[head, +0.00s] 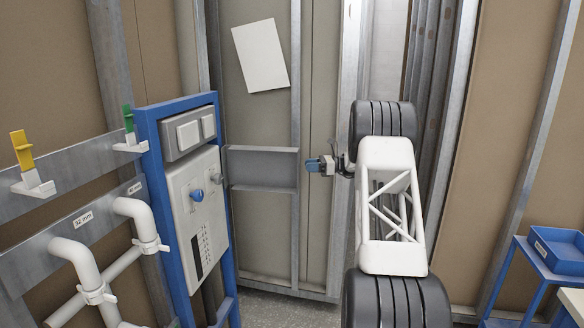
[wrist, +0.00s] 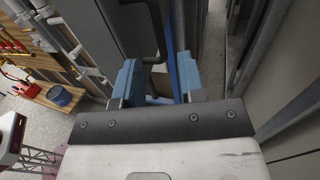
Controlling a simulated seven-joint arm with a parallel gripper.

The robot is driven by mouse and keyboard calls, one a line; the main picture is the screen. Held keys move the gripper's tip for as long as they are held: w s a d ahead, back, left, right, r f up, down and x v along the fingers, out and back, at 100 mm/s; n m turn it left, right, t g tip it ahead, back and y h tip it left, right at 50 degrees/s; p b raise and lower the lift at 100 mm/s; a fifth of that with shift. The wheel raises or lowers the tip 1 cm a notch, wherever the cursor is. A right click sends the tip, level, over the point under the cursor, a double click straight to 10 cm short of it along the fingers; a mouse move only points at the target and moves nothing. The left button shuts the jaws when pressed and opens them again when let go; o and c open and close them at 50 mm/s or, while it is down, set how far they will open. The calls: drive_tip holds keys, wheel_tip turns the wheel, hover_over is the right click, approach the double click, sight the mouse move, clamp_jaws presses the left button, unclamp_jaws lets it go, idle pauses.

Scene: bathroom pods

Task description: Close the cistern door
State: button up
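The cistern unit stands left of centre in the head view, in a blue frame (head: 157,200). My gripper (head: 314,165) is to the right of the unit with a gap between. In the wrist view, its blue fingers (wrist: 157,82) are apart. A dark curved handle (wrist: 157,45) on a dark panel (wrist: 115,22) shows ahead, near the finger gap. I cannot tell whether they touch.
White pipes (head: 75,258) and a yellow-handled valve (head: 22,150) are at the left. A blue tray (head: 558,250) on a stand is at the far right. Metal studs line the walls.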

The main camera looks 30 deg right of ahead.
sight(292, 166)
drive_tip(key=shift+x, duration=3.85)
clamp_jaws()
